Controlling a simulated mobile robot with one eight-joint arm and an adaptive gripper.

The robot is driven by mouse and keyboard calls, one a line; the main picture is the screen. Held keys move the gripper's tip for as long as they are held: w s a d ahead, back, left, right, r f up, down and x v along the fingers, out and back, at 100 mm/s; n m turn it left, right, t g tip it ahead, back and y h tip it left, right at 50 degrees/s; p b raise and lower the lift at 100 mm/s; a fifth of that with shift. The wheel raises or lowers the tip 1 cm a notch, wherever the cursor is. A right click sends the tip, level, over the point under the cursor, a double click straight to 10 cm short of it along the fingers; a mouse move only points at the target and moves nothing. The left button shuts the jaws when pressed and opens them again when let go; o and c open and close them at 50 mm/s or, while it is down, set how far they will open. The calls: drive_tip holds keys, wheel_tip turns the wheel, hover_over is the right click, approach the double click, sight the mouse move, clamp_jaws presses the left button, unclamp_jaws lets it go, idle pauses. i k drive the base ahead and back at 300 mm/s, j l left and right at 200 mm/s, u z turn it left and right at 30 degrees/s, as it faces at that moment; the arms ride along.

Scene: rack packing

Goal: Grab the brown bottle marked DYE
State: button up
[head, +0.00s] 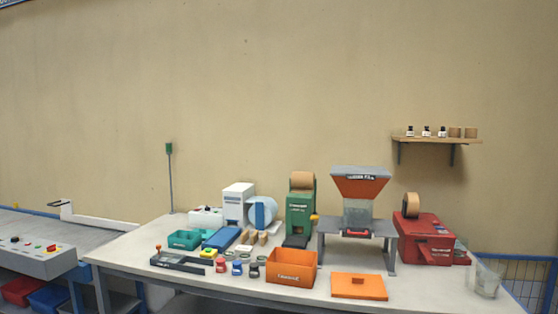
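Three small bottles with dark tops and white labels stand in a row on the wall shelf: a left one (410,131), a middle one (427,131) and a right one (442,131). Their labels are too small to read, so I cannot tell which is marked DYE. Two plain brown cylinders (455,132) (470,132) stand to their right. My gripper is not in view.
The wooden shelf (436,139) hangs above a white table (225,287). On the table are an orange box (291,268), a hopper (360,185) on a stand, a green machine (299,215), a red machine (424,238) and small jars (237,268). A conveyor (40,230) is at left.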

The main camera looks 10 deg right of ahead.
sight(410, 133)
drive_tip(key=l+z, duration=0.35)
drive_tip(key=l, duration=0.15)
drive_tip(key=l+z, duration=0.4)
drive_tip(key=l, duration=0.15)
